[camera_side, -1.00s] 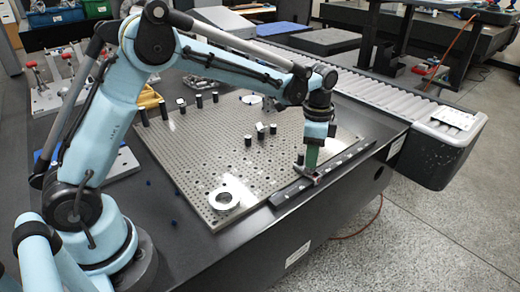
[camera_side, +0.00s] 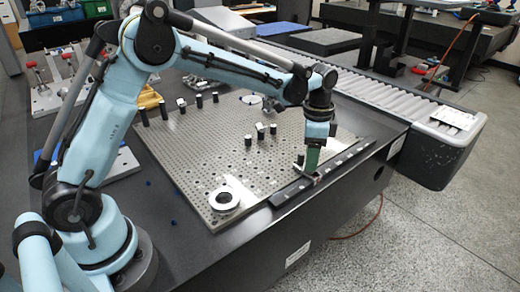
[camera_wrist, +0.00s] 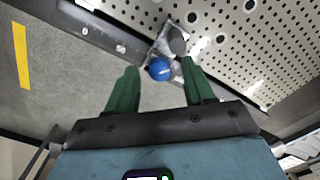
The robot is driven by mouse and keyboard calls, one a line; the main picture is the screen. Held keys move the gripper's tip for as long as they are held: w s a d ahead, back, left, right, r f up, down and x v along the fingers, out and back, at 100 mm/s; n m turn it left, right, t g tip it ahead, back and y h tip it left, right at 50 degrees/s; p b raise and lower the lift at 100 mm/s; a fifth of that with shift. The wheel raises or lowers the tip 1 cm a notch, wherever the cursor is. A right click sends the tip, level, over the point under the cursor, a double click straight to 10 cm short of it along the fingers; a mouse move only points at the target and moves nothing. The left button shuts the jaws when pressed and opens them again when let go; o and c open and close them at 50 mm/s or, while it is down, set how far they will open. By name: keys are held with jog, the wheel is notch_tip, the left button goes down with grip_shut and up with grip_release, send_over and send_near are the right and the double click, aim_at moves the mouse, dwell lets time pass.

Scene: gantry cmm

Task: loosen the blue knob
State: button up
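The blue knob (camera_wrist: 159,69) shows in the wrist view on a small metallic fixture (camera_wrist: 172,45) at the edge of the perforated plate. My gripper (camera_wrist: 159,66) has two green fingers, one on each side of the knob, with a visible gap on both sides. It is open and holds nothing; I cannot tell how far the fingertips reach down beside the knob. In the side view my gripper (camera_side: 311,160) points down at the plate's right front edge, beside a dark rail, and the knob is hidden there.
The perforated plate (camera_side: 200,165) carries several dark posts and a metal ring (camera_side: 224,200). A dark rail (camera_side: 340,163) runs along its front edge. A roller conveyor (camera_side: 390,98) stands behind at the right. Red-handled clamps (camera_side: 45,85) stand at the left.

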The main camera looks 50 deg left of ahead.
notch_tip(320, 180, up, 12)
dwell(0.7)
notch_tip(320, 180, down, 12)
jog(key=m, duration=0.9)
dwell(0.5)
